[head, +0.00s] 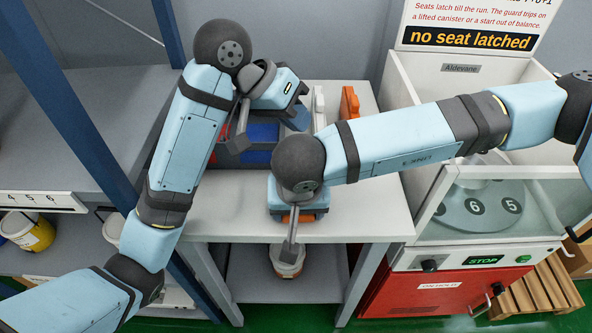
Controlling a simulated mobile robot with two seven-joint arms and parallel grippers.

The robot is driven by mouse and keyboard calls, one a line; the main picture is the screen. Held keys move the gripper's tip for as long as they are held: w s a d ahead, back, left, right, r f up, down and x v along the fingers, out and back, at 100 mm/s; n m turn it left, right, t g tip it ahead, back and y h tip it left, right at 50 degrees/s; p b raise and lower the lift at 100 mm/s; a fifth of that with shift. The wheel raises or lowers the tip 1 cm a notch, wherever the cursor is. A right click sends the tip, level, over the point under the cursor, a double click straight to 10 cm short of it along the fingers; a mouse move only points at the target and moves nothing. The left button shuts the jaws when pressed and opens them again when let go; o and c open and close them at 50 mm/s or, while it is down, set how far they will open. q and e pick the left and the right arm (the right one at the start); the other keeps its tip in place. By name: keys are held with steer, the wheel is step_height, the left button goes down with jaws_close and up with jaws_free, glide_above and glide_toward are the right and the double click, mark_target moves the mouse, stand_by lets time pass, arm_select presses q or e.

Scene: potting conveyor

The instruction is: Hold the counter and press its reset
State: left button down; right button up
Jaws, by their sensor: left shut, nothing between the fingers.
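I cannot make out the counter or its reset for certain; my arms cover part of the white table (372,210). My left gripper (238,140) is shut and empty, pointing down over a tray with blue (263,132) and red parts at the back left of the table.
A white upright piece (318,107) and an orange one (349,103) stand at the table's back. A machine with numbered seats (478,207), a red front (440,290) and a "no seat latched" sign (463,39) stands at right.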

stand_by(0.3)
arm_select(q)
steer(key=shift+f, duration=4.4)
steer(key=shift+f, duration=0.1)
steer(key=shift+f, duration=0.35)
steer(key=shift+f, duration=0.15)
